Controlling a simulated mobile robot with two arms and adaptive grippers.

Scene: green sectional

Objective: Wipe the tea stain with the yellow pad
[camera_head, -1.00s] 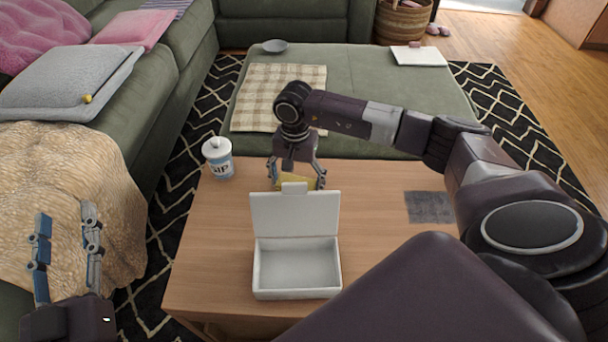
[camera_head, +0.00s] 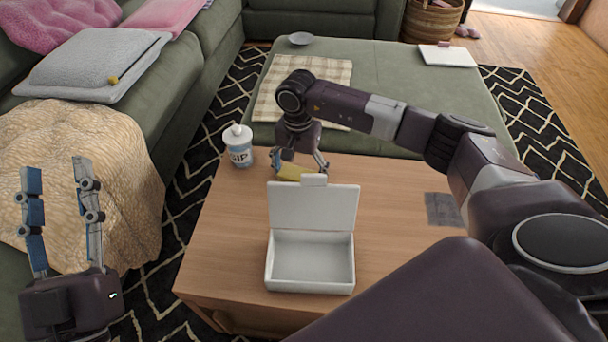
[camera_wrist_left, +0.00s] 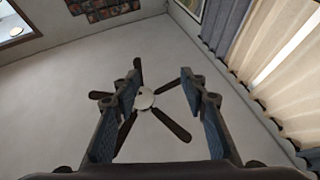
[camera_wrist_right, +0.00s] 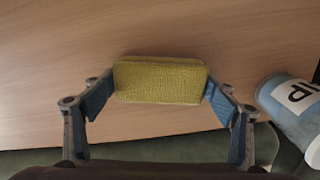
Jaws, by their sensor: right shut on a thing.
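The yellow pad (camera_wrist_right: 160,80) is between the fingers of my right gripper (camera_wrist_right: 158,88), which is shut on it. In the head view the pad (camera_head: 292,172) and my right gripper (camera_head: 299,165) are over the far part of the wooden table (camera_head: 215,235), behind the white box's raised lid. I cannot tell whether the pad touches the table. No tea stain shows; the pad, gripper or box lid may hide it. My left gripper (camera_head: 60,205) is open and empty at the lower left, beside the sofa; its spread fingers also show in the left wrist view (camera_wrist_left: 160,98).
An open white box (camera_head: 310,283) stands in the table's middle. A white and blue tub (camera_head: 239,150) stands left of my right gripper, and shows in the right wrist view (camera_wrist_right: 292,105). A grey cloth-like square (camera_head: 443,209) lies at the right. The table's front left is clear.

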